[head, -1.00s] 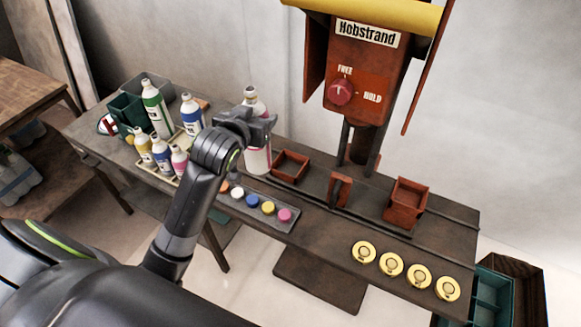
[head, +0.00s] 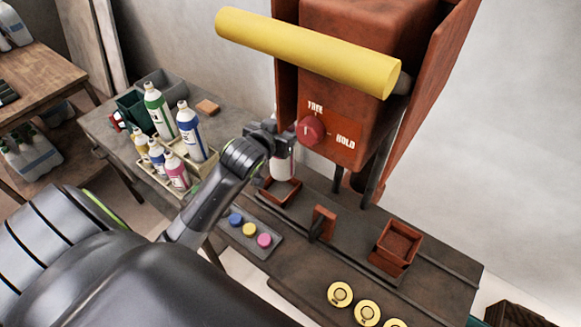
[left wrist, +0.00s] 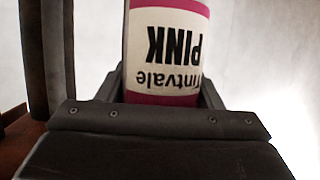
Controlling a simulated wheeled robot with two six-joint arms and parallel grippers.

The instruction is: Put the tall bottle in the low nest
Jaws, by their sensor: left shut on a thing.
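My left gripper (head: 268,138) is shut on a white bottle with a pink band (head: 283,166). In the left wrist view the bottle (left wrist: 165,50) stands between the fingers, its label reading PINK upside down. In the head view the bottle is upright, and its lower end overlaps the low, open red-brown nest (head: 268,198) on the bench. I cannot tell whether it touches the nest's floor. The gripper and arm hide its upper part. A taller red-brown nest (head: 388,265) stands further right. My right gripper is not in view.
The red-brown machine with a yellow roller (head: 310,55) and a FREE/HOLD knob (head: 311,130) rises close behind the bottle. A small upright block (head: 323,223) stands between the nests. Other bottles stand in a cream rack (head: 205,165) at left. Coloured caps and yellow discs lie in front.

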